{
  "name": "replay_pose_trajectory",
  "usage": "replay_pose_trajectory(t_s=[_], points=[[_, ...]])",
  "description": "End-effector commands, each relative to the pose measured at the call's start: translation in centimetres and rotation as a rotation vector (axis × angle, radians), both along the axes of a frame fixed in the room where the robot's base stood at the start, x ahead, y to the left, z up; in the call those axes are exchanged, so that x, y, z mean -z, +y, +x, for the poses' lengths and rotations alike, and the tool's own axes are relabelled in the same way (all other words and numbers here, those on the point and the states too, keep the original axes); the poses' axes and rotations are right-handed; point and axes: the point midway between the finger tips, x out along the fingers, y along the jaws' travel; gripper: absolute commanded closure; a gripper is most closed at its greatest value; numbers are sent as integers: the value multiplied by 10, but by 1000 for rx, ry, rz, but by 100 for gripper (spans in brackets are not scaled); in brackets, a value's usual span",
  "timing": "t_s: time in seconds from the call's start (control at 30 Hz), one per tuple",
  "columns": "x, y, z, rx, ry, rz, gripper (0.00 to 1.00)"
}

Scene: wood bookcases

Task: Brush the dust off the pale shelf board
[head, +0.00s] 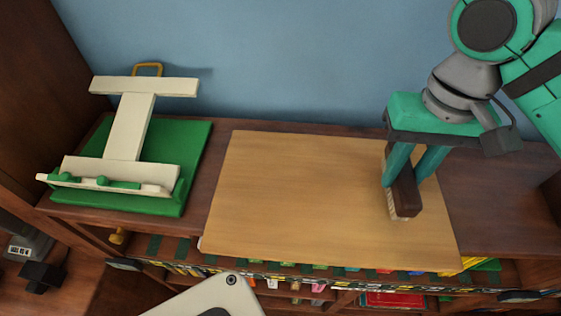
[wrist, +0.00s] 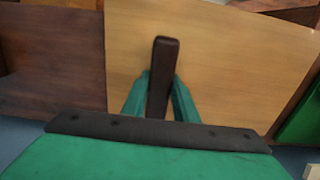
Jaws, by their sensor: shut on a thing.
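The pale shelf board (head: 300,190) lies flat on the dark wood bookcase top; it also fills much of the wrist view (wrist: 230,60). My gripper (head: 402,180) is over the board's right part in the head view. It is shut on a dark brown brush (head: 405,195) with pale bristles, which point down at the board. The brush's dark back shows between the green fingers in the wrist view (wrist: 163,75). I cannot tell whether the bristles touch the board. No dust can be made out on the board.
A cream stand on a green base (head: 195,150) stands left of the board. A blue wall (head: 300,60) rises behind. Below the front edge is a shelf with several colourful items (head: 400,298). Bare dark wood (head: 500,210) lies right of the board.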

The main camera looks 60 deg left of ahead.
Motion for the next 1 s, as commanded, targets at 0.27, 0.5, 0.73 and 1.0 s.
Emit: replay_pose_trajectory(t_s=[0.27, 0.5, 0.73, 1.0], points=[[-25, 7, -2, -15, 0, 0, 95], [-46, 5, -1, -9, -1, -1, 95], [-58, 2, -1, -4, 1, -1, 95], [-60, 3, -1, -6, 1, -1, 95]])
